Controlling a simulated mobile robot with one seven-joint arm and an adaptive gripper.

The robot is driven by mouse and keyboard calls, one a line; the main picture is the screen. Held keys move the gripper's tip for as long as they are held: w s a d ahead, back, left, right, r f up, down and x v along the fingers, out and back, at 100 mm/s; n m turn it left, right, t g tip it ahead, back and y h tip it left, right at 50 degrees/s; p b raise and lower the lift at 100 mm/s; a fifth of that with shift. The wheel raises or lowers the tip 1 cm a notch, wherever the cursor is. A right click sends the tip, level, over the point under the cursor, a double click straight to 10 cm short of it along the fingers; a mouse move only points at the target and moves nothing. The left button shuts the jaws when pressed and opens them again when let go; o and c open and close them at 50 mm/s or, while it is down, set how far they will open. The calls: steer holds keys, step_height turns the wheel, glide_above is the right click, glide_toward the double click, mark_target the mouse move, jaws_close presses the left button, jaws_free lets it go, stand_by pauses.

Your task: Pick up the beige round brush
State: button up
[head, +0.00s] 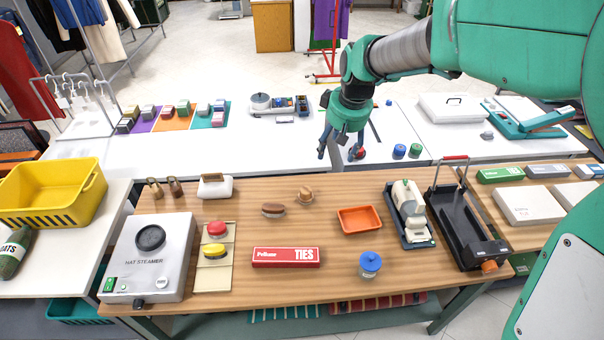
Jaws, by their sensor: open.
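A small round brush (305,193), beige to tan, sits on the wooden table (330,225) near the middle of its back half. A darker brown oval brush (273,210) lies close to its left and slightly nearer to me. My gripper (340,153) hangs from the arm with its fingers pointing down, spread apart and empty. In the picture it is above and to the right of the beige brush, over the back edge of the wooden table. It does not touch the brush.
A red-and-white TIES box (287,257) lies in front of the brushes. An orange tray (360,219) and a blue-lidded jar (370,265) are to the right. Bare wood surrounds the brushes.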

steer(key=w+a+f+n+g, duration=0.1)
steer(key=w+a+f+n, duration=0.15)
steer(key=w+f, duration=0.85)
steer(key=p, duration=0.2)
glide_above(306, 190)
steer(key=s+d, duration=0.1)
steer(key=s+d+f+x, duration=0.1)
steer(key=s+x, duration=0.2)
steer(key=x, duration=1.1)
steer(key=shift+r+n+g, duration=0.1)
steer(key=shift+n+g, duration=0.25)
steer(key=shift+g, duration=0.05)
steer(key=shift+w+a+f+b, duration=0.15)
steer(key=shift+f+b, duration=0.05)
steer(key=shift+f, duration=1.2)
steer(key=shift+w+a+f+b, duration=0.15)
steer(key=shift+w+f, duration=0.05)
steer(key=shift+f, duration=1.25)
steer(key=shift+w+a+f+b, duration=0.1)
steer(key=shift+w+f+b, duration=0.1)
steer(key=shift+f, duration=1.2)
steer(key=shift+f, duration=0.1)
steer(key=shift+w+a+f, duration=0.1)
steer(key=shift+w+f, duration=0.05)
steer(key=shift+f, duration=1.05)
steer(key=shift+w+a+f, duration=0.1)
steer(key=shift+w+f, duration=0.05)
steer(key=shift+f, duration=1.1)
